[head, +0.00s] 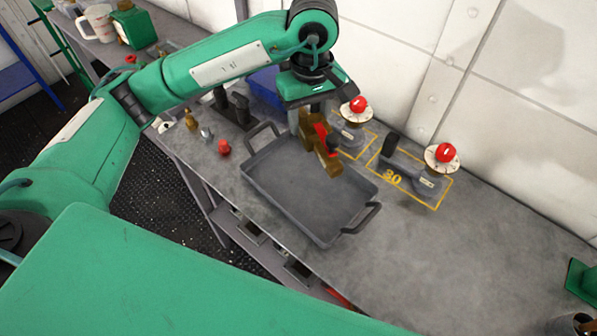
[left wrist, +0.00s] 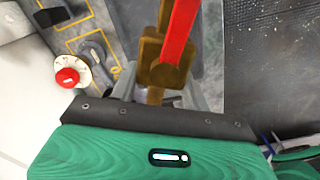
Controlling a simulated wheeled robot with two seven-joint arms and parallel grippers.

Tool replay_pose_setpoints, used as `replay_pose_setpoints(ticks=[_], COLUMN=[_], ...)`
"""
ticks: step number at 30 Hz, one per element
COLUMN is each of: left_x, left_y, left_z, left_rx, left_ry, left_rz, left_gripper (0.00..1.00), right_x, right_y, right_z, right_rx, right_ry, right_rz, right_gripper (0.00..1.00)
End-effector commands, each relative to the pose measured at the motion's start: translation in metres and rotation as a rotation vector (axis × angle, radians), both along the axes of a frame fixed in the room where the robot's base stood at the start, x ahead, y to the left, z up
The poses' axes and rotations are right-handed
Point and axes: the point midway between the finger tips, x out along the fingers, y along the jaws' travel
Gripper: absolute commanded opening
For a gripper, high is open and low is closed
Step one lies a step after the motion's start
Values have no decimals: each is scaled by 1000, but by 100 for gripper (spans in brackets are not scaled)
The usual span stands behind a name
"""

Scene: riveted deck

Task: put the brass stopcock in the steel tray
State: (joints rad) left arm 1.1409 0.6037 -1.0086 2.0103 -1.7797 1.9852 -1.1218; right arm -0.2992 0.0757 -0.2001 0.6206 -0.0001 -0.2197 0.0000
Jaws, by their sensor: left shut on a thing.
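The brass stopcock (head: 327,163) has a brass body and a red lever. My left gripper (head: 313,116) is shut on it and holds it over the far end of the steel tray (head: 285,198). In the left wrist view the stopcock (left wrist: 160,70) shows between the fingers, with its red lever pointing away. The tray is grey and shallow, with a handle at each end, and its visible floor is empty. I cannot tell from the head view how high the stopcock is above the tray. My right gripper is not in view.
Two valves with red knobs (head: 359,104) (head: 445,152) stand in yellow outlined areas behind the tray. A blue bin (head: 266,88) is behind my left gripper. Small fittings, including a red one (head: 224,147), stand left of the tray.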

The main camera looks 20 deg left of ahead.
Motion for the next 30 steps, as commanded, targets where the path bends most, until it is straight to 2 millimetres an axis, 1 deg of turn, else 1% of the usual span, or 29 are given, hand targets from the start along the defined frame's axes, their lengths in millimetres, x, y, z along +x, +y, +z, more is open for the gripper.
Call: replay_pose_setpoints(ticks=[5,9,15,18,21,26,30], left_x=[-2,-2,-1,-1,0,0,-1], left_y=[0,0,0,0,0,0,0], left_z=[-37,-71,-118,-134,-143,-152,-171], left_rx=[1,2,1,1,-1,-1,0], left_ry=[6,6,5,1,1,1,3], left_rz=[1,2,2,0,1,1,1], left_gripper=[7,7,7,7,7,7,7], right_x=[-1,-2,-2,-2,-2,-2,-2], right_y=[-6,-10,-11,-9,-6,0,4], right_z=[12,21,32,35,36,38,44], right_rx=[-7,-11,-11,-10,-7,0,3], right_ry=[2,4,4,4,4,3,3], right_rz=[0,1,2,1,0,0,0], right_gripper=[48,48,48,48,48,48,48])
